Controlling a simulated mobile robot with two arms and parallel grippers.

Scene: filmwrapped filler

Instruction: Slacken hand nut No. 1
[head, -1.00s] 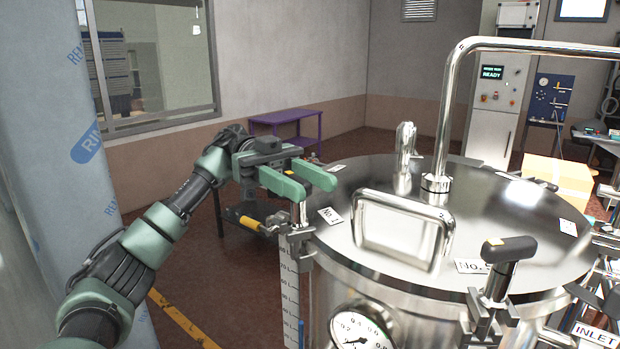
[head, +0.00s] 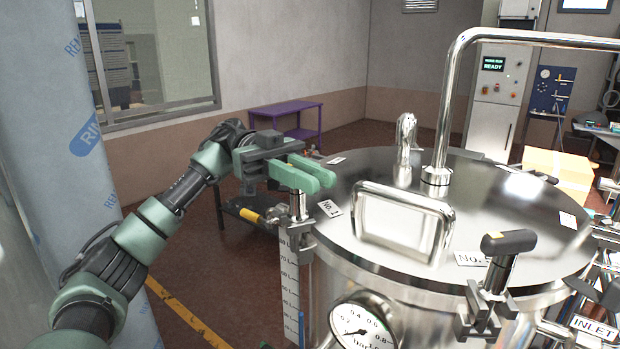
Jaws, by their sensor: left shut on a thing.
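Hand nut No. 1 stands at the left rim of the steel vessel lid (head: 460,190), beside the label "No. 1" (head: 329,208). Its upright stem (head: 297,206) shows below my left gripper (head: 313,178). The gripper's green fingers are shut on the top of this nut and hide its handle. My left arm reaches in from the left. My right gripper is out of the picture.
Another hand nut (head: 497,262) with a dark bar handle stands at the front rim by its label. A mirror-like lid handle (head: 402,222), a bent steel pipe (head: 443,110) and a pressure gauge (head: 362,329) are nearby. A purple table (head: 286,107) stands behind.

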